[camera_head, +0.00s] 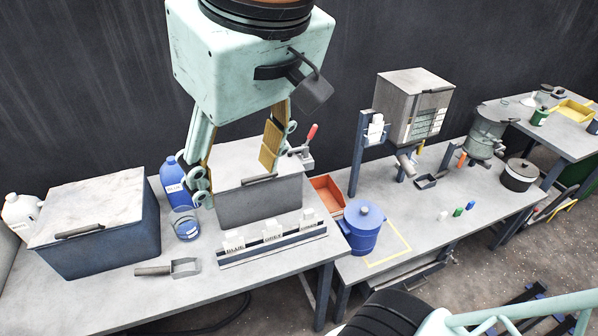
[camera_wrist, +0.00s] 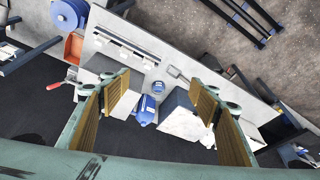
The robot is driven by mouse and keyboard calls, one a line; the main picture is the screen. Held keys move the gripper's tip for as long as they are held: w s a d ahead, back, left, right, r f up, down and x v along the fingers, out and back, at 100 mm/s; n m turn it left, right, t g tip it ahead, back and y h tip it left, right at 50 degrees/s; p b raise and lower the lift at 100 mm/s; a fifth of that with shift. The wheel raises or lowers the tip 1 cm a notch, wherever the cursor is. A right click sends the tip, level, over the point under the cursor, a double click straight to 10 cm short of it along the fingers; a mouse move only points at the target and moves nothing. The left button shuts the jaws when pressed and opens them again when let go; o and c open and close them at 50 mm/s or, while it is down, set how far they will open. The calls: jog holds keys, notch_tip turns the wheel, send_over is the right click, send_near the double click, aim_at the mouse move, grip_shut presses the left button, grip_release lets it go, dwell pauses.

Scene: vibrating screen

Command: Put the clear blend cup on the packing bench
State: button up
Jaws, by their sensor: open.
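A clear cup with blue contents or a blue label (camera_head: 186,224) stands upright on the left bench (camera_head: 110,300), between the dark-blue bin and the grey box. It also shows in the wrist view as a small round blue-tinted shape (camera_wrist: 158,87) between my fingers. My gripper (camera_head: 236,182) is open and empty, above the bench. In the head view its left finger is just above the cup and its right finger is in front of the grey box. No bench is visibly marked as the packing bench; another bench (camera_head: 560,135) stands at the far right.
A blue bottle (camera_head: 174,183) stands behind the cup, a metal scoop (camera_head: 170,268) in front. The dark-blue bin (camera_head: 100,243) and grey box (camera_head: 262,205) flank it. A label rack (camera_head: 272,245) lies along the front edge. A blue lidded pot (camera_head: 363,232) stands on the middle bench.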

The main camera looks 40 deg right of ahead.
jog(key=s, duration=0.2)
jog(key=s+f, duration=0.1)
jog(key=s, duration=0.2)
jog(key=shift+o, duration=0.7)
jog(key=shift+w, duration=0.1)
jog(key=shift+f+b, duration=0.6)
jog(key=shift+b, duration=0.05)
